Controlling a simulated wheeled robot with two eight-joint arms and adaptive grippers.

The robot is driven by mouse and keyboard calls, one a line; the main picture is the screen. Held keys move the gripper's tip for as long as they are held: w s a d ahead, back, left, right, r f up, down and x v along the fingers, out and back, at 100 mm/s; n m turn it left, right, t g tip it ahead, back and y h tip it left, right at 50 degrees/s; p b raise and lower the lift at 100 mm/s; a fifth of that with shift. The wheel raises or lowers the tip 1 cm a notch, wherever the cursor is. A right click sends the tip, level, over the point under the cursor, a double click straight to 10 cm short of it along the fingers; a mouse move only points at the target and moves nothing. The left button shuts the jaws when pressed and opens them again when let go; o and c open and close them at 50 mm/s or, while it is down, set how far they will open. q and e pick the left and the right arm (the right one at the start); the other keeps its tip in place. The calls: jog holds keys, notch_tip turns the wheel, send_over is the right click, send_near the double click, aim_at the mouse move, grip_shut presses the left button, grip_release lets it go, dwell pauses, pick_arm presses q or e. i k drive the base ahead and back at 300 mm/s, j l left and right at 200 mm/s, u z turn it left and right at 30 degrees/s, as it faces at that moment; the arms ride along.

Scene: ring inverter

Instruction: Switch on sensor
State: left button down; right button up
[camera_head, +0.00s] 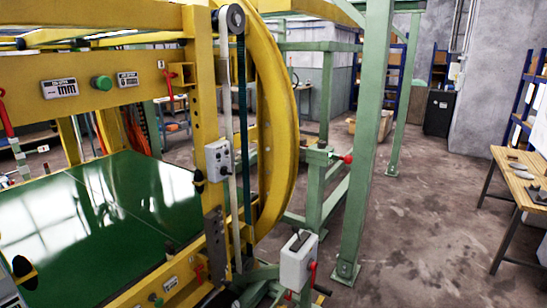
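No gripper of mine is clearly in view. I cannot tell for sure which part is the sensor. A small grey box (219,160) with dark round details is fixed to the yellow upright post, beside the large yellow ring (280,130). A larger pale grey box (298,260) stands lower, at the front of the machine, with dark marks on its face and a red part with a dark handle (313,278) beside it. I cannot tell whether either box is switched on. A green round button (101,82) sits on the yellow top beam between two display panels.
A glossy green bed (130,200) lies inside the yellow frame at left. A green post (368,140) stands right of the ring. A wooden workbench (525,180) is at the far right. Open concrete floor (430,230) lies between post and bench.

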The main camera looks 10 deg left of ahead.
aim_at(224, 170)
jog(key=i+l, duration=0.25)
jog(key=i, duration=0.2)
jog(key=i+l+z, duration=0.1)
jog(key=i+l, duration=0.2)
jog(key=i, duration=0.1)
